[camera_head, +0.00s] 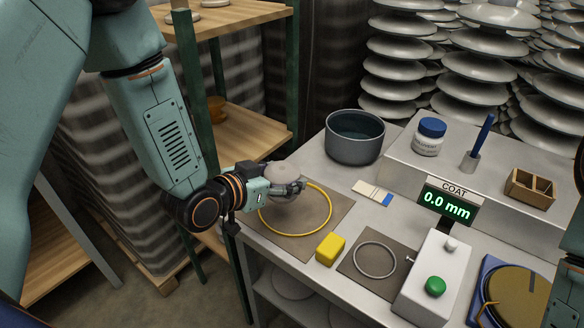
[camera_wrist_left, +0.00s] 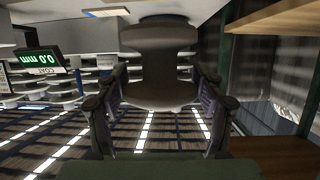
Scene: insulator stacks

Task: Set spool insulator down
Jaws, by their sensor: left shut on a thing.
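A grey spool insulator (camera_head: 281,174) is held in my left gripper (camera_head: 291,187), over the upper left part of the yellow ring (camera_head: 329,222) on the brown mat (camera_head: 338,205). I cannot tell from the head view whether it touches the mat. My right gripper is not in view; only part of my right arm shows at the right edge.
A dark pot (camera_head: 355,148) stands behind the mat. A yellow block (camera_head: 330,248) lies in front of it, beside a second mat with a grey ring (camera_head: 391,265). A display (camera_head: 447,205) reads 0.0 mm. A wooden shelf (camera_head: 245,138) stands close to my left arm.

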